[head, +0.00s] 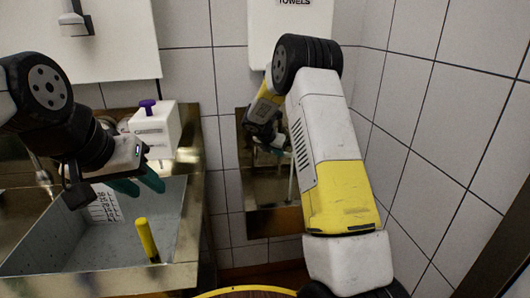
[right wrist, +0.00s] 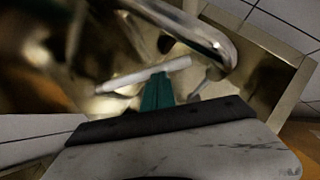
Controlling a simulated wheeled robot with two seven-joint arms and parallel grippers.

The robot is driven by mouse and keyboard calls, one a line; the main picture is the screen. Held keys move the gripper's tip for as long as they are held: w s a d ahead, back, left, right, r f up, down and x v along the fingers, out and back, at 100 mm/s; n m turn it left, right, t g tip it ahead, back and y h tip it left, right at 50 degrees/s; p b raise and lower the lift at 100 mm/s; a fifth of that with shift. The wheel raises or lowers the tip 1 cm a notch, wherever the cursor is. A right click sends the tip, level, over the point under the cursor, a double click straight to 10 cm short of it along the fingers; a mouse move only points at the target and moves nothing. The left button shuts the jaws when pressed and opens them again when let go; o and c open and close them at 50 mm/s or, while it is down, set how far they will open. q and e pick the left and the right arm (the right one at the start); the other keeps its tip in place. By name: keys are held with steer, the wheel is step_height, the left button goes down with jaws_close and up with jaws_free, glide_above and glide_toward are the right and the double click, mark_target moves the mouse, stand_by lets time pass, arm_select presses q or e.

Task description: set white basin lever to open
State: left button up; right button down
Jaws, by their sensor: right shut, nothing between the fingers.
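The white lever (right wrist: 145,77) is a pale rod in the right wrist view, slanting up to the right inside the metal basin (right wrist: 285,75). My right gripper (right wrist: 157,92) has its teal fingers together and empty, at the lever's underside; whether they touch it I cannot tell. A curved chrome spout (right wrist: 215,45) is just beyond. In the head view the basin (head: 277,222) hangs on the tiled wall, and my right arm hides much of it. My left gripper (head: 138,186) is over the large sink at left, its teal fingers apart and empty.
The large grey sink (head: 60,258) at left holds an upright yellow handle (head: 147,240). A white box (head: 155,127) with a purple knob (head: 148,104) stands behind it. A white towel dispenser (head: 262,25) hangs above the basin. The tiled side wall (head: 440,150) is close on the right.

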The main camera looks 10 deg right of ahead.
steer(key=shift+w+d+f, duration=0.1)
steer(key=shift+w+d, duration=0.45)
steer(key=shift+d, duration=0.15)
